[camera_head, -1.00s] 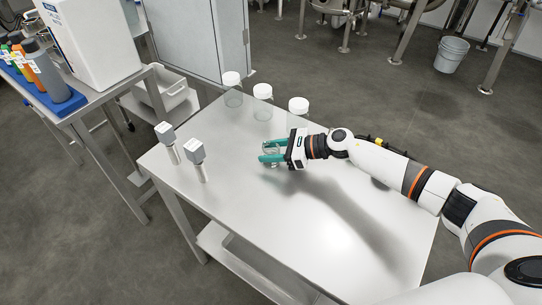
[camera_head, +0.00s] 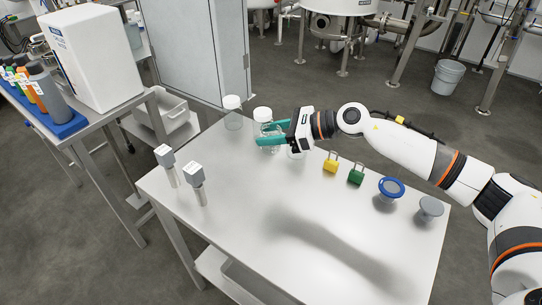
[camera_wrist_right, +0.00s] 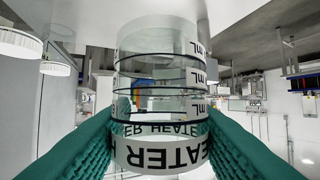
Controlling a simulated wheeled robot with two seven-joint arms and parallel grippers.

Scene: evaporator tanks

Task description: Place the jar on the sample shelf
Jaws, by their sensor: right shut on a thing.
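My right gripper (camera_head: 268,136) is shut on a clear glass jar (camera_head: 267,144) over the back part of the steel table (camera_head: 250,225). In the right wrist view the jar (camera_wrist_right: 160,105) stands between the green fingers, with black lettering on a white band, upside down in the picture. The jar appears to be lifted off the table, though the gap is hard to judge. My left gripper is not in view. I cannot pick out a sample shelf with certainty.
White-lidded jars (camera_head: 232,103) (camera_head: 263,115) stand close behind the gripper. A yellow padlock (camera_head: 331,165), a green padlock (camera_head: 356,175), a blue-rimmed item (camera_head: 390,187) and a grey item (camera_head: 430,207) lie to the right. Two grey-headed probes (camera_head: 165,157) (camera_head: 194,175) stand left. The table's front is clear.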

